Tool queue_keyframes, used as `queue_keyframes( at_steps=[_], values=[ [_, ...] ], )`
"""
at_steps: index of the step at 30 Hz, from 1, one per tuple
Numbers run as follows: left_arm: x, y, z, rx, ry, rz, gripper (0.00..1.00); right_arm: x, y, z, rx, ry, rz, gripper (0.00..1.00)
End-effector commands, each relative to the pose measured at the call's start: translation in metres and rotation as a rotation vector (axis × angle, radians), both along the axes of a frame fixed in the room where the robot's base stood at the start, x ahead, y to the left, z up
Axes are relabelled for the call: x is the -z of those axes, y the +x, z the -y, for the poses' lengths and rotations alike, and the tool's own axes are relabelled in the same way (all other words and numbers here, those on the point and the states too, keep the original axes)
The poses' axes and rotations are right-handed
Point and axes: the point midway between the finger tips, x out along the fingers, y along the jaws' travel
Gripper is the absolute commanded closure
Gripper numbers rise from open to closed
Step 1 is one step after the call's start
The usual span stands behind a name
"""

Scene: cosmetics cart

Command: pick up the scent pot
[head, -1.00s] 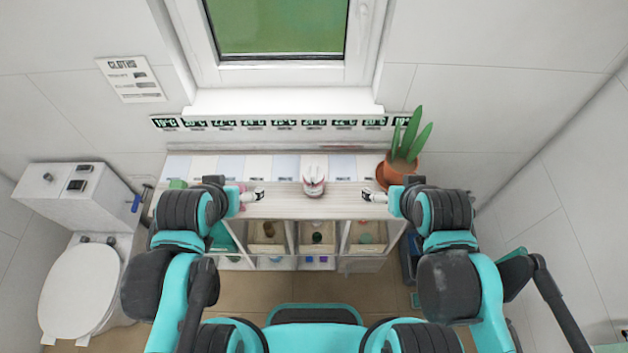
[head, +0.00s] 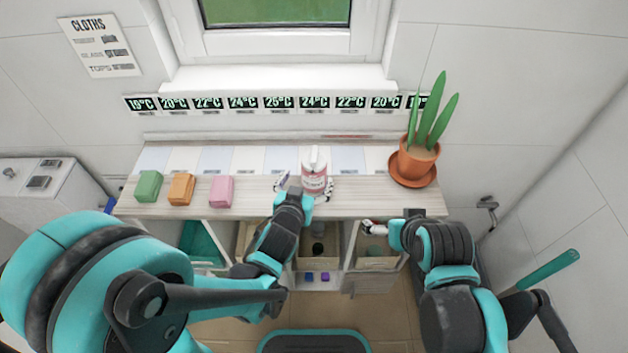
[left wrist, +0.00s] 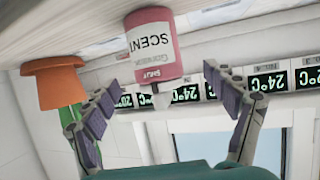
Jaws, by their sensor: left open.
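The scent pot is a pink bottle with a white label and a white top. It stands upright on the cart top, and the head view shows it (head: 314,181) near the middle. In the left wrist view, which is upside down, the pot (left wrist: 150,44) shows its SCENT label. My left gripper (head: 306,187) is open, with one finger on each side of the pot in the picture; the wrist view shows gaps beside it (left wrist: 165,88). Contact is not visible. My right gripper (head: 374,228) is over the cart's front right compartment, its jaws too small to read.
Green (head: 149,186), orange (head: 181,189) and pink (head: 221,190) blocks sit on the cart top (head: 258,199) at left. A potted plant (head: 418,160) stands at right. A row of temperature displays (head: 279,103) is on the wall behind. Open compartments are below the top.

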Motion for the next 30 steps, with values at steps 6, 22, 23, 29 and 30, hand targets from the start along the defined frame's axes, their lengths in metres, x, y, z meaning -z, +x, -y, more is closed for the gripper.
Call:
queue_keyframes(
  at_steps=[6,22,23,29,30],
  values=[
    [0.01,0.02,0.005,-0.001,0.002,-0.001,0.15,0.008,0.0,0.0,0.0,0.0,0.0,0.03],
    [0.034,0.061,0.019,-0.001,0.001,-0.001,0.15,0.027,0.0,0.0,0.0,0.0,0.0,0.03],
    [0.034,0.061,0.019,-0.001,0.001,-0.001,0.15,0.027,0.0,0.0,0.0,0.0,0.0,0.03],
    [0.034,0.061,0.019,-0.001,0.001,-0.002,0.57,0.027,0.0,0.0,0.0,0.0,0.0,0.03],
    [0.034,0.061,0.019,-0.001,0.001,-0.002,0.67,0.027,0.0,0.0,0.0,0.0,0.0,0.03]
  ],
)
